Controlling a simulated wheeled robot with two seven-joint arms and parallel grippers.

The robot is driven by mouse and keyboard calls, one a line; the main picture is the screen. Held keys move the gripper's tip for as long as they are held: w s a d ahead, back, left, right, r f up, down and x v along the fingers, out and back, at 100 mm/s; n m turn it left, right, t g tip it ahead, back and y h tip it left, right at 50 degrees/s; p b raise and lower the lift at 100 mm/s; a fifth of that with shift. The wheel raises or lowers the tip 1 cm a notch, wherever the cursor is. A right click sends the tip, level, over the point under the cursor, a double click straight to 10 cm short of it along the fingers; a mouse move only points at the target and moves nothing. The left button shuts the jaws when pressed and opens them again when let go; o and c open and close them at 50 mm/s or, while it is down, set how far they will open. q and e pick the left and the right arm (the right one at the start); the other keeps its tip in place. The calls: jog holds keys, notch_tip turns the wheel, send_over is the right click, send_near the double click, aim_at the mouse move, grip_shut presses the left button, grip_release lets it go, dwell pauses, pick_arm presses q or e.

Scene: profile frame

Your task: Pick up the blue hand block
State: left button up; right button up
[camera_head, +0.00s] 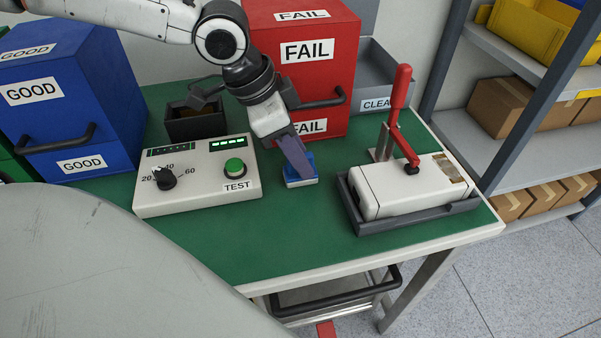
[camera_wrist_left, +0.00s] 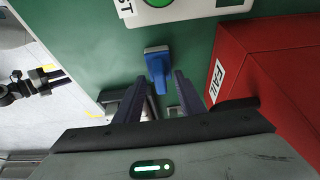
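The blue hand block (camera_head: 303,180) sits on the green table top, right of the test box, partly hidden behind my left gripper (camera_head: 297,158) in the head view. In the left wrist view the blue hand block (camera_wrist_left: 157,65) has a wide head and a narrower handle pointing toward my gripper. My left gripper (camera_wrist_left: 157,84) is open. Its two dark fingers lie on either side of the handle's end, with a gap visible on both sides. I cannot tell how high the fingertips are above the table.
The white test box (camera_head: 197,178) stands just left of the block. A red FAIL cabinet (camera_head: 335,75) is behind it. A white fixture with a red lever (camera_head: 402,90) sits in a dark tray (camera_head: 400,222) to the right. The table's front middle is clear.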

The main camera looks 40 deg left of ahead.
pick_arm(q)
jog(key=shift+w+d+f, duration=0.1)
jog(key=shift+w+f, duration=0.05)
jog(key=shift+f, duration=0.25)
jog(key=shift+c, duration=0.2)
grip_shut()
pick_arm(e)
jog(key=shift+w+d, duration=0.15)
jog(key=shift+w, duration=0.15)
pick_arm(q)
jog(key=shift+r, duration=0.1)
pick_arm(e)
jog(key=shift+s, duration=0.1)
